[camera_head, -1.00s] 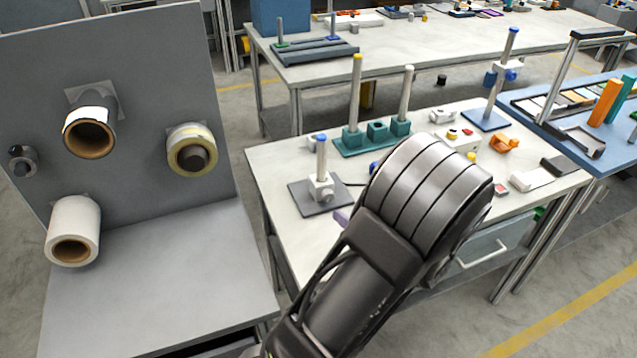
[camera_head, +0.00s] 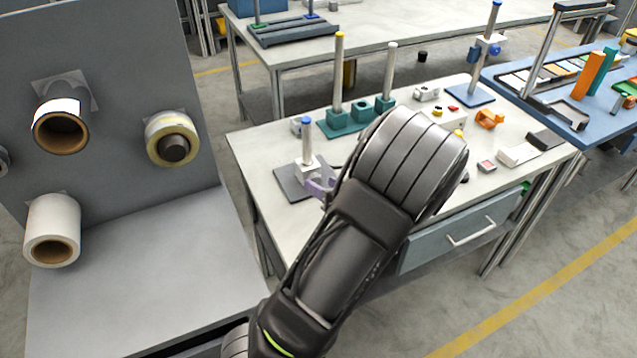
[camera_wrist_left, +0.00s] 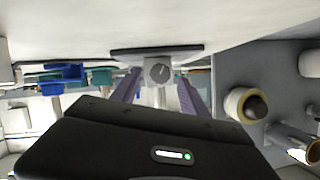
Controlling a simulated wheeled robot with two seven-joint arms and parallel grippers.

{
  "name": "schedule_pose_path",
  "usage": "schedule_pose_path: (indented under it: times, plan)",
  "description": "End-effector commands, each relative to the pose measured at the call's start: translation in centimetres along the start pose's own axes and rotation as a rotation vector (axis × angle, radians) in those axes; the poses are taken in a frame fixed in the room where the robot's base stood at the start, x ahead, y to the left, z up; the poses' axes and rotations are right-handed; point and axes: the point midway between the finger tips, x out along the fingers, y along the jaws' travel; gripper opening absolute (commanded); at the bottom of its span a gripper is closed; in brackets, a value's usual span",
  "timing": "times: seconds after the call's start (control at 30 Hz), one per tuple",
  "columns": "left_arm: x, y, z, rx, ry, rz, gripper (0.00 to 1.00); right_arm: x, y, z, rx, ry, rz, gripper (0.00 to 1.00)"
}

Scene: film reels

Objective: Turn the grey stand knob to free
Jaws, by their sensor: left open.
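The grey stand is a grey base plate (camera_head: 290,184) with a white block and an upright post with a blue tip (camera_head: 306,140), on the near left of the white table. In the left wrist view, which shows the scene upside down, its round grey knob (camera_wrist_left: 158,71) faces the camera with a pointer line on it. My left gripper (camera_head: 318,182) is open at the stand's block, partly hidden by my arm in the head view. In the left wrist view its purple fingers (camera_wrist_left: 158,80) stand either side of the knob, with visible gaps. My right gripper is out of view.
A teal base with posts (camera_head: 340,128) stands behind the grey stand. A blue-based stand (camera_head: 470,95), an orange part (camera_head: 489,118) and small blocks lie to the right. A grey panel with film rolls (camera_head: 172,140) is at the left.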

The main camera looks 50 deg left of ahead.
Motion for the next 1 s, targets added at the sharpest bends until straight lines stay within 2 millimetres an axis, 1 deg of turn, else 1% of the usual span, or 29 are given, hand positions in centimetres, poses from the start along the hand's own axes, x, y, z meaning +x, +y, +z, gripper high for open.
schedule_pose_path:
  times: [0.03,0.1,0.2,0.3,0.53,1.0]
  plan:
    - [0.8,-0.1,0.1,0.0,0.001,-0.003,0.52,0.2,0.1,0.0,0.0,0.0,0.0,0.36]
    - [1.7,0.0,0.1,0.0,0.0,-0.001,0.52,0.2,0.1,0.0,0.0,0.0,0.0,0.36]
    - [2.5,0.0,0.0,-0.001,0.0,-0.001,0.52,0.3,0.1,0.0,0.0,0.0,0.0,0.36]
    - [2.8,0.0,0.0,-0.001,0.0,0.001,0.52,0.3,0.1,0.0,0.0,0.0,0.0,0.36]
    - [2.8,0.0,0.0,-0.001,0.0,0.001,0.51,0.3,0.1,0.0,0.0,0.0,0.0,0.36]
    - [2.8,0.0,0.0,-0.001,0.0,0.001,0.13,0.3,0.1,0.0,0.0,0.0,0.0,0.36]
